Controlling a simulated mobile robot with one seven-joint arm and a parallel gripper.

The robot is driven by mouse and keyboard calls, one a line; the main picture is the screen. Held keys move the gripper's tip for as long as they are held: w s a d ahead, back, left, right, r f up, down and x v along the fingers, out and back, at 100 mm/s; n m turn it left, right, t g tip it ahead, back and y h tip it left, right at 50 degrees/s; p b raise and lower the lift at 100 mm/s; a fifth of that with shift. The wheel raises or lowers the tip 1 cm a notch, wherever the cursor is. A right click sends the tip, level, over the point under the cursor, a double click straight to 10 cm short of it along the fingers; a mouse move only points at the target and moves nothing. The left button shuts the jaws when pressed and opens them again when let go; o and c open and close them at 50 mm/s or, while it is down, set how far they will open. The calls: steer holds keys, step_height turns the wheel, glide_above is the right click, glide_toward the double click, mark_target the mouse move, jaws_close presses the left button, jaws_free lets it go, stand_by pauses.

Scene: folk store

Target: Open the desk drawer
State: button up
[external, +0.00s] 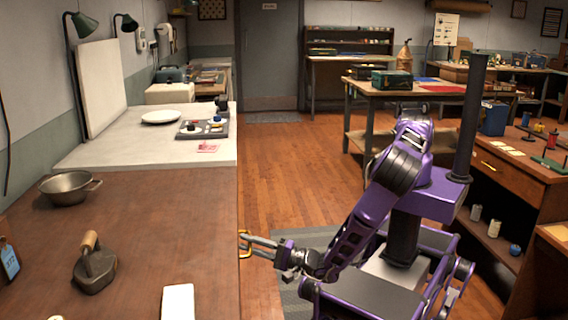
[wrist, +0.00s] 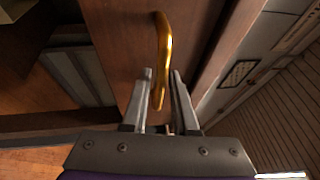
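The brown wooden desk (external: 180,215) fills the left foreground of the external view. A gold drawer handle (external: 244,246) sticks out from its right side, just below the top edge. In the wrist view the curved gold handle (wrist: 164,42) stands on a brown wooden drawer front (wrist: 122,45). My gripper (external: 258,242) reaches left to the handle; in the wrist view my gripper (wrist: 161,76) has its two fingers apart, one on each side of the handle's near end. Whether either finger touches it I cannot tell. The drawer front is mostly hidden in the external view; I see no clear gap.
On the desk are a metal bowl (external: 68,187), a flat iron with a wooden handle (external: 95,265) and a white block (external: 178,302). A white-topped counter (external: 110,150) adjoins behind. Wooden floor (external: 290,180) lies open beyond my arm; a brown cabinet (external: 515,180) stands at right.

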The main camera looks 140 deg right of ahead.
jaws_close()
stand_by(1.4)
